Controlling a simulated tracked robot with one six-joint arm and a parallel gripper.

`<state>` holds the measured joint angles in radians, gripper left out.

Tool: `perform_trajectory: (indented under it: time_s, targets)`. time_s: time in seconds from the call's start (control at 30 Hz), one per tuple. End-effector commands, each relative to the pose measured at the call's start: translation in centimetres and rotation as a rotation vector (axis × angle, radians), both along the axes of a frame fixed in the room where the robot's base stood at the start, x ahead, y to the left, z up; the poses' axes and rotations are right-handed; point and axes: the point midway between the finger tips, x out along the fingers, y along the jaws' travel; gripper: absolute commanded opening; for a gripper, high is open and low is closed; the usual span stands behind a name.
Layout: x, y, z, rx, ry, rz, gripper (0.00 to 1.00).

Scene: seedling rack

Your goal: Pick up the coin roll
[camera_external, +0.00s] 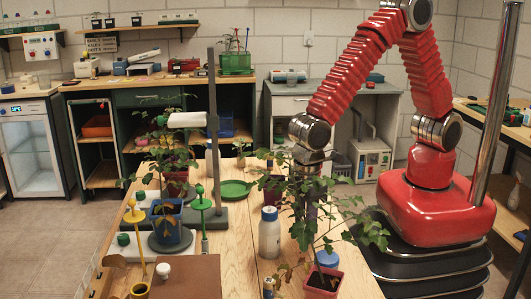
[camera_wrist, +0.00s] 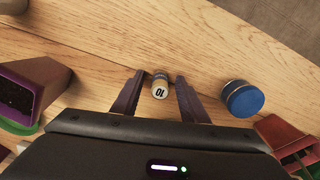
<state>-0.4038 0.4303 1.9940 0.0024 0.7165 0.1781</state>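The coin roll (camera_wrist: 160,86) is a small tan cylinder with a white band marked "10". In the wrist view it lies on the wooden table (camera_wrist: 215,40), between the tips of my gripper's fingers. My gripper (camera_wrist: 159,92) is open, with a visible gap on each side of the roll; neither finger appears to touch it. How high the fingertips are above the table is hard to tell. In the external view my gripper (camera_external: 311,200) points down over the table, partly hidden by plant leaves. The coin roll cannot be made out there.
A blue-lidded jar (camera_wrist: 243,98) stands close to the right of my fingers. A dark pot (camera_wrist: 35,88) is at left and a red pot (camera_wrist: 284,134) at lower right. Wood beyond the roll is clear.

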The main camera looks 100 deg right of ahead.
Motion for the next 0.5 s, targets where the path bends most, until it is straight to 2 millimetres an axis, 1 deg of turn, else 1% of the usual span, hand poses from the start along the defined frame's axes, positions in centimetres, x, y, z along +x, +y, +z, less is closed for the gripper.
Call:
perform_trajectory:
  time_s: [0.07, 0.5]
  targets:
    - [0.01, 0.00, 0.01, 0.000, 0.000, 0.000, 0.40]
    - [0.00, 0.00, 0.02, 0.000, 0.000, 0.000, 0.10]
